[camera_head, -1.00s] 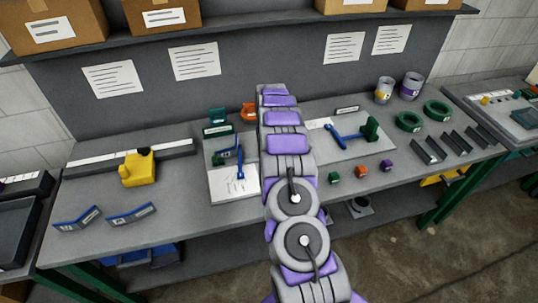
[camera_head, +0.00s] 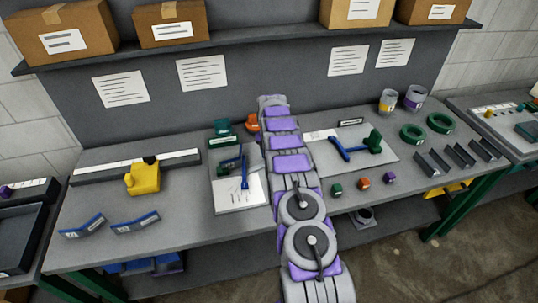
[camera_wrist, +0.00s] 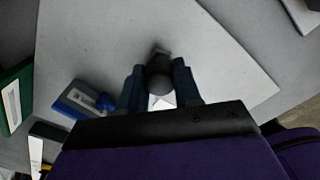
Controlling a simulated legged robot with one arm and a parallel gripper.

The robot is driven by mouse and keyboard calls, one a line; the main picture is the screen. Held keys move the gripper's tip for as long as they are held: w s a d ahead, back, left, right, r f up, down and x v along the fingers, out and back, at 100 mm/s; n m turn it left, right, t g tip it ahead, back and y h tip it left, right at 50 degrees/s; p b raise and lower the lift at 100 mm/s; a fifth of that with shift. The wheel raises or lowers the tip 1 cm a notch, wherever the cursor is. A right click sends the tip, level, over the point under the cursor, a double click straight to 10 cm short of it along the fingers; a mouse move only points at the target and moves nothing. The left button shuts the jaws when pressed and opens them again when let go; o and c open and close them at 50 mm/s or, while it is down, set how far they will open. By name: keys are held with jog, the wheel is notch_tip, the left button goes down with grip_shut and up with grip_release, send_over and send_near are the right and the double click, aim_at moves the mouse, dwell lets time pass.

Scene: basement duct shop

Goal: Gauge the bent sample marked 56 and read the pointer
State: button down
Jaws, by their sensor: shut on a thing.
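My gripper (camera_wrist: 160,88) shows in the wrist view, its two dark blue fingers shut on a small dark grey piece with a rounded end (camera_wrist: 160,68). A pale plate (camera_wrist: 225,60) lies beneath it. In the head view my arm hides the gripper.
A second plate carries a blue arm and a green block (camera_head: 374,141). Several dark angle pieces (camera_head: 459,157), green rings (camera_head: 440,122) and small cubes (camera_head: 363,184) lie at the right. A yellow block (camera_head: 143,179) stands at the left.

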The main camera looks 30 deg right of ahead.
jog(key=shift+w, duration=0.1)
jog(key=c, duration=0.8)
grip_release()
jog(key=shift+w, duration=0.1)
notch_tip(320, 180, up, 17)
jog(key=p, duration=0.2)
jog(key=shift+d+r+p, duration=0.15)
jog(key=shift+p, duration=0.15)
